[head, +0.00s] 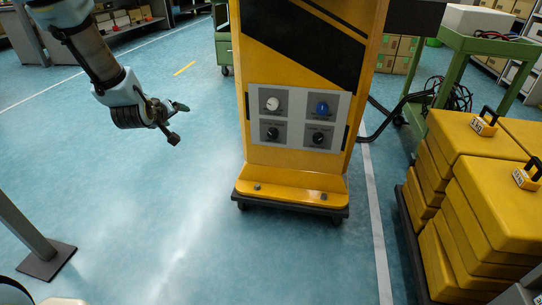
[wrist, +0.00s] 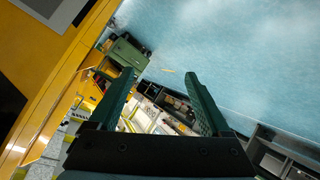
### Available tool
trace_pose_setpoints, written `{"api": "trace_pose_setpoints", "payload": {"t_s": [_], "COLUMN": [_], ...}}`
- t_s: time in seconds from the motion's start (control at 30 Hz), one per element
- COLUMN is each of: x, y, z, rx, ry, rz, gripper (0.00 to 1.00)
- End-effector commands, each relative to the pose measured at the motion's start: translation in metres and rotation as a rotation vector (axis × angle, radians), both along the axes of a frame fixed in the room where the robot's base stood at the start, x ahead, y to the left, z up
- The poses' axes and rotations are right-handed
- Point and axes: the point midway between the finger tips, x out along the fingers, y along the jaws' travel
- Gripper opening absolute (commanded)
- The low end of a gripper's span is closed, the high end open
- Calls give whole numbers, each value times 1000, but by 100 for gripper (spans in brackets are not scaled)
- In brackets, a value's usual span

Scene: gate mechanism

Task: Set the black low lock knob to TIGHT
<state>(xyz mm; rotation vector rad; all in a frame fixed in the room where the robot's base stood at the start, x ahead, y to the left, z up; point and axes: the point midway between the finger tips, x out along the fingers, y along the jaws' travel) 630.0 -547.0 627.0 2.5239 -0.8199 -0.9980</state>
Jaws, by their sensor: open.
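A grey control panel (head: 296,118) on the front of a yellow cabinet carries knobs on square plates. The lower row has a black knob at left (head: 272,133) and another black knob at right (head: 318,138). Their labels and pointer settings are too small to read, so I cannot tell which one is the low lock knob. A white knob (head: 272,104) and a blue knob (head: 322,108) sit above them. My gripper (head: 178,122) is open and empty, left of the cabinet and apart from the panel. In the wrist view its green fingers (wrist: 160,78) are spread with nothing between them.
The yellow cabinet (head: 293,184) stands on a dark wheeled base. Yellow stacked weights (head: 485,190) stand at right beside a green cart (head: 475,42). A grey post foot (head: 46,262) is at lower left. The blue floor before the cabinet is clear.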

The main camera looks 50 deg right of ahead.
Motion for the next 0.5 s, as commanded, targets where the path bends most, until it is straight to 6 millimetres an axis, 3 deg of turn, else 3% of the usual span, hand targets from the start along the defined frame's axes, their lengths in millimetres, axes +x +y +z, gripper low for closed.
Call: {"api": "trace_pose_setpoints", "payload": {"t_s": [0.03, 0.2, 0.33, 0.5], "x": [-9, -43, -77, -114], "y": [-27, -107, -155, -191], "z": [-41, -104, -147, -181], "rx": [-55, -277, -442, -600], "ry": [-8, -29, -25, -7], "rz": [-24, -89, -137, -178], "gripper": [82, 82, 82, 82]}}
